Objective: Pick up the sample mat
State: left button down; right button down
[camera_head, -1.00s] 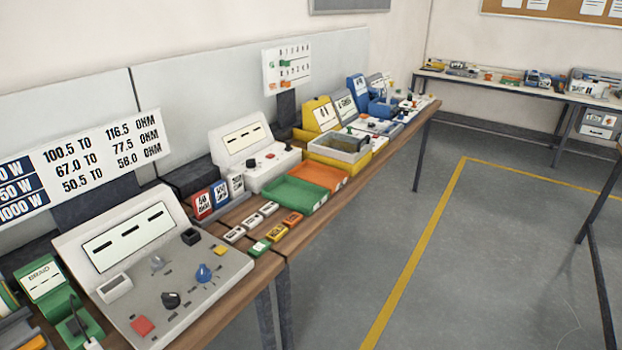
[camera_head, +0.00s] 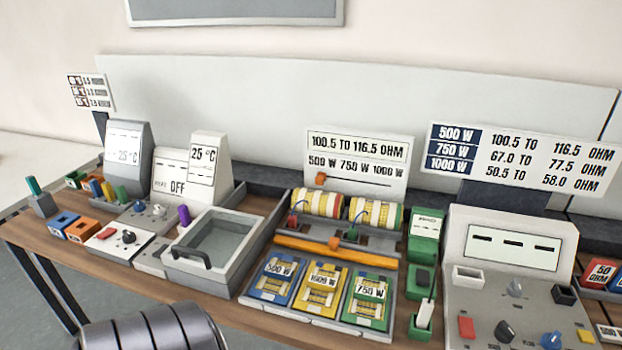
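I cannot tell for sure which thing is the sample mat. Three small mesh-patterned panels lie side by side in a grey tray: a blue one marked 500 W (camera_head: 273,278), a yellow one marked 1000 W (camera_head: 320,288) and a green one marked 750 W (camera_head: 368,300). Behind them are two striped rolls, a left one (camera_head: 317,203) and a right one (camera_head: 376,213), on a stand with an orange bar (camera_head: 330,252). Neither gripper is in view. A grey ribbed cylinder, likely part of my arm, shows at the bottom left.
A grey open basin (camera_head: 222,240) stands left of the panels. A temperature unit reading 25 °C (camera_head: 203,165) is behind it. A green device (camera_head: 424,235) and a meter console (camera_head: 510,250) stand right. The wooden bench (camera_head: 60,248) is crowded.

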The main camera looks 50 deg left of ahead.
aim_at(367, 305)
jog(key=j+u, duration=0.1)
jog(key=u, duration=1.1)
jog(key=i+l, duration=0.05)
